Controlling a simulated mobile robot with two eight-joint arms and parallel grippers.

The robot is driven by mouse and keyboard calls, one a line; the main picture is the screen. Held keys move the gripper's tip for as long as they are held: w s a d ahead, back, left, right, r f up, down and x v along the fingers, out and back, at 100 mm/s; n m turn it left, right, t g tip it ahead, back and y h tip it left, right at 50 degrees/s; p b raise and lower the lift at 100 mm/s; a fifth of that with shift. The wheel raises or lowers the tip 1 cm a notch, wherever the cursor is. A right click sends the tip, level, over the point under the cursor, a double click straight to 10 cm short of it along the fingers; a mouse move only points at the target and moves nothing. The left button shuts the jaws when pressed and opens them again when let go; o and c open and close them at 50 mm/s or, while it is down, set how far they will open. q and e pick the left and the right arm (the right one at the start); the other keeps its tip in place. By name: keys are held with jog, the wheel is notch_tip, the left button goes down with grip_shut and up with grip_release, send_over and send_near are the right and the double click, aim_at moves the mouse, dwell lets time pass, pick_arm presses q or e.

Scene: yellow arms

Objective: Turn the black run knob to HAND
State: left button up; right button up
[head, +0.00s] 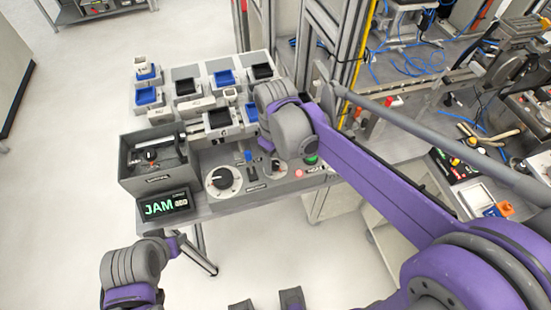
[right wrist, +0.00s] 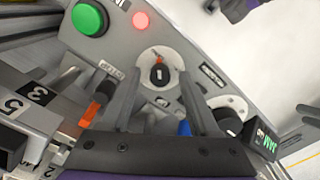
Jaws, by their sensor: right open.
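The black run knob (right wrist: 160,74) sits on a round white plate on the grey sloped panel. It has a white pointer line, and a small red-orange mark lies beside it; the position labels are unreadable. In the head view the knob (head: 277,167) shows just below my right wrist. My right gripper (right wrist: 161,84) is open, its two fingers on either side of the knob in the right wrist view. I cannot tell whether they touch it. In the head view its fingers are mostly hidden by the wrist.
A larger white dial with a black knob (head: 222,181) is left of the run knob. A green button (right wrist: 89,18), a lit red lamp (right wrist: 141,20) and a blue lever (head: 248,156) are close by. A JAM display (head: 165,206) and blue and black bins (head: 149,96) share the table.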

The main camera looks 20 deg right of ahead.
aim_at(276, 164)
notch_tip(276, 164, up, 11)
jog(key=shift+p, duration=0.35)
jog(key=shift+s+f, duration=0.1)
jog(key=shift+f, duration=0.05)
dwell(0.3)
jog(key=s+d+f+m+t, duration=0.2)
jog(key=s+d+f+m, duration=0.1)
jog(key=s+f, duration=0.3)
jog(key=s+d+f+m+t, duration=0.3)
jog(key=s+f+m, duration=0.1)
jog(key=s+f, duration=0.2)
jog(key=shift+s+d+f+t, duration=0.25)
jog(key=shift+s+f+t, duration=0.05)
jog(key=shift+s, duration=0.25)
